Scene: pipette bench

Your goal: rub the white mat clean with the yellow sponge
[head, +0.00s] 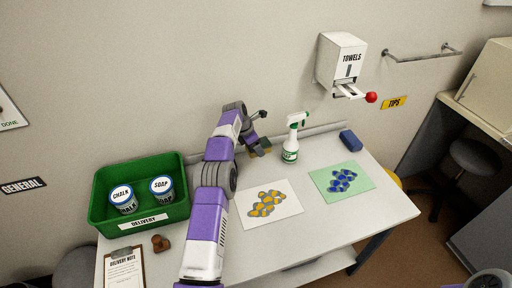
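The white mat (286,222) lies on the table in the middle, with several orange-yellow stains (266,203) on it. My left gripper (262,134) is at the back of the table, behind the mat and apart from it. A small yellow and greenish block (265,146), which looks like the yellow sponge, is at the gripper and partly hidden by it. I cannot tell whether the fingers are shut on it. My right gripper is not in view.
A green mat (360,184) with blue stains lies right, a blue sponge (350,140) behind it. A spray bottle (290,148) stands at the back. A green bin (105,222) holding two tubs, a brown object (160,243) and a clipboard (123,268) are left.

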